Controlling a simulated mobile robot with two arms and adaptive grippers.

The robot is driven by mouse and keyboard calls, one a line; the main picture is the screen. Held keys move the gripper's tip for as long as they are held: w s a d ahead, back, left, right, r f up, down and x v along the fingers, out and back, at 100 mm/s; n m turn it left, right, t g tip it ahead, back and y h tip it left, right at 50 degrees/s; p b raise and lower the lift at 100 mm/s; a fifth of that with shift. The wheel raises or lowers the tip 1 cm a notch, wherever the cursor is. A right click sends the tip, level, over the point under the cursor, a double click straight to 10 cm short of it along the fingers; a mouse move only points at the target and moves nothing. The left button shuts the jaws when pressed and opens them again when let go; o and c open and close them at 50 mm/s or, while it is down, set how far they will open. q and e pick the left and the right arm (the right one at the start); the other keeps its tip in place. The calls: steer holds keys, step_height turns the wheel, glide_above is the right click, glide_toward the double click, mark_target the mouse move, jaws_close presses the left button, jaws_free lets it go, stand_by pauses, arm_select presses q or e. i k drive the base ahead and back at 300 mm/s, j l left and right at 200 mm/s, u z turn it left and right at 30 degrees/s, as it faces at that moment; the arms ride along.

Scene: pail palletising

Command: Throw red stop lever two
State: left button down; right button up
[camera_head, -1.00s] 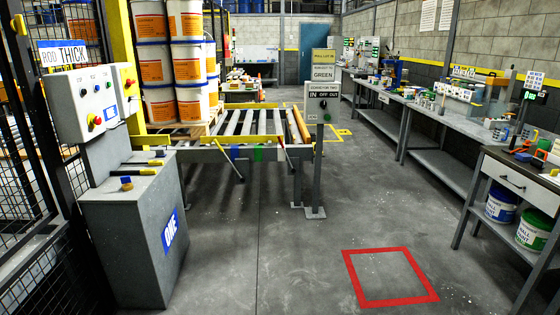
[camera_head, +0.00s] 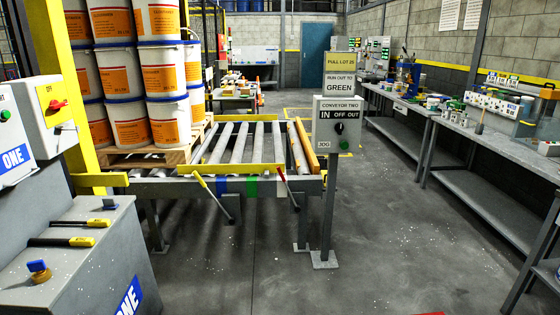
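Two levers are at the near end of the roller conveyor (camera_head: 232,146). The right lever has a red handle (camera_head: 281,176) at its upper end and slants down to a dark lower end. The left lever has a yellow handle (camera_head: 200,180) and slants down to the right in the same way. I cannot read a number on either lever. The post sign right of them reads "CONVEYOR TWO" on a grey switch box (camera_head: 341,143) with a black knob and a green button. Neither of my grippers shows in the view.
A grey console (camera_head: 110,265) marked "ONE" stands at the near left. Stacked white pails (camera_head: 133,123) with orange labels stand on a pallet behind it. A long bench (camera_head: 480,143) runs along the right. The floor (camera_head: 400,240) between post and bench is clear.

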mark_target(296, 208)
steer(key=i, duration=3.25)
steer(key=z, duration=0.45)
